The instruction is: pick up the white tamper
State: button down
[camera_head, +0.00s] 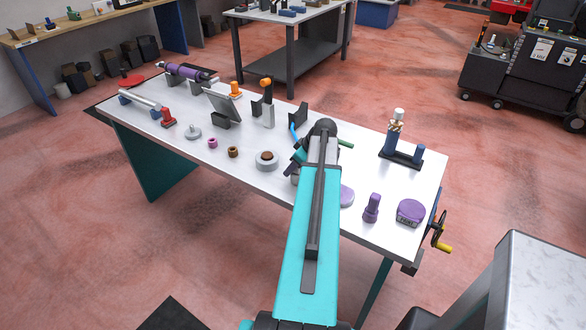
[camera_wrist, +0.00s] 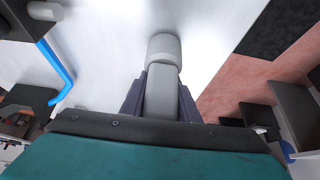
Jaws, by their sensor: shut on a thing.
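The white tamper (camera_wrist: 164,46) shows in the wrist view as a pale grey-white piece with a rounded end and a narrower body. My gripper (camera_wrist: 160,82) is shut on it, with a dark finger on each side of the narrower body. The bright tabletop shows behind the tamper; I cannot tell whether they touch.
On the white table (camera_head: 255,190), a purple tamper-like piece (camera_head: 371,208) and a purple scale (camera_head: 410,212) stand to the right of my arm. A round grey piece (camera_head: 267,161) stands to its left. A blue bent bar (camera_wrist: 56,70) lies left of the gripper.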

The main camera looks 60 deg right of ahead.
jog(key=shift+r+b, duration=0.75)
jog(key=shift+r, duration=0.75)
jog(key=s+b, duration=0.1)
jog(key=s, duration=0.4)
jog(key=s+r+b, duration=0.1)
jog(key=s+b, duration=0.1)
jog(key=s, duration=0.3)
jog(key=s+b, duration=0.1)
jog(key=s, duration=0.5)
jog(key=shift+a+r+b, duration=0.1)
jog(key=shift+r+b, duration=0.2)
jog(key=shift+r, duration=0.1)
jog(key=c, duration=2)
grip_release()
jog(key=shift+c, duration=0.2)
grip_shut()
